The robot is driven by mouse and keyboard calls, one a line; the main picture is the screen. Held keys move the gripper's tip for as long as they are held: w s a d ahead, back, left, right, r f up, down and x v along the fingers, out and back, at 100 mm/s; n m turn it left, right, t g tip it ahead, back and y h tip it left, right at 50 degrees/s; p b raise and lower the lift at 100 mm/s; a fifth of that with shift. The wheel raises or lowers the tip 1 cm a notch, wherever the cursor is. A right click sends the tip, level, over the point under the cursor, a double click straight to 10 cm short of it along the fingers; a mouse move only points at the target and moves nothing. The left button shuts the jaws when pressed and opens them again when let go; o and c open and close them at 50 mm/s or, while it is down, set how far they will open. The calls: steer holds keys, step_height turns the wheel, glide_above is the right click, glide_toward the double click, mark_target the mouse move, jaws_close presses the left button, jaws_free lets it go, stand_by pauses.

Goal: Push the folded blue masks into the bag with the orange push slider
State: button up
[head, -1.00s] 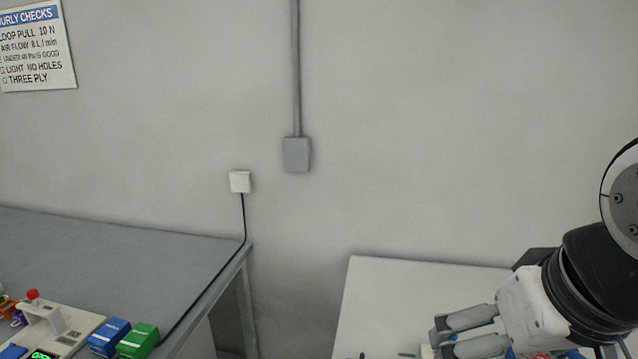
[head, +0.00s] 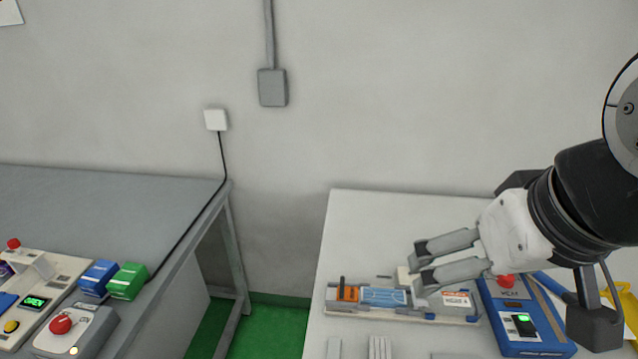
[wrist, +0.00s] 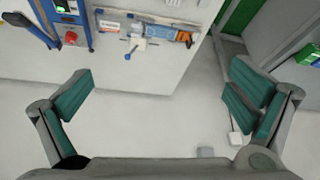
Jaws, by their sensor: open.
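The orange push slider (head: 348,293), with a dark upright knob, stands at the left end of a low fixture on the white table. The folded blue masks (head: 385,297) lie just right of it in the channel. The bag (head: 456,299), white with an orange-and-white label, seems to be at the right end; its mouth is hidden by a finger. My gripper (head: 420,265) is open and empty, its fingers pointing left in front of the fixture's right part. In the wrist view the slider (wrist: 184,36) and masks (wrist: 162,33) show beyond the fingers, apart from them.
A blue machine (head: 523,318) with a red button and green display stands right of the fixture. A grey bench (head: 110,205) at left holds blue and green boxes (head: 127,281) and a red-button box (head: 75,335). A gap with green floor separates the tables.

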stand_by(0.4)
steer(key=shift+w, duration=0.2)
steer(key=c, duration=0.8)
steer(key=shift+m+g, duration=0.3)
steer(key=shift+g, duration=0.3)
steer(key=w, duration=0.2)
steer(key=w+a, duration=0.1)
steer(key=w, duration=0.1)
steer(key=shift+w+a+r, duration=0.15)
steer(key=shift+w+r, duration=0.05)
steer(key=shift+w, duration=0.2)
steer(key=c, duration=0.8)
steer(key=m+g+h, duration=0.2)
steer(key=m+g, duration=0.1)
steer(key=g, duration=0.2)
glide_above(342, 282)
steer(key=a, duration=0.3)
step_height(342, 282, down, 16)
steer(key=shift+c, duration=0.2)
steer(key=d+f, duration=0.1)
steer(key=f, duration=0.3)
steer(key=f+p, duration=0.1)
steer(key=f, duration=0.4)
steer(key=d+f+p, duration=0.1)
steer(key=f, duration=0.4)
steer(key=shift+d, duration=0.35)
jaws_close()
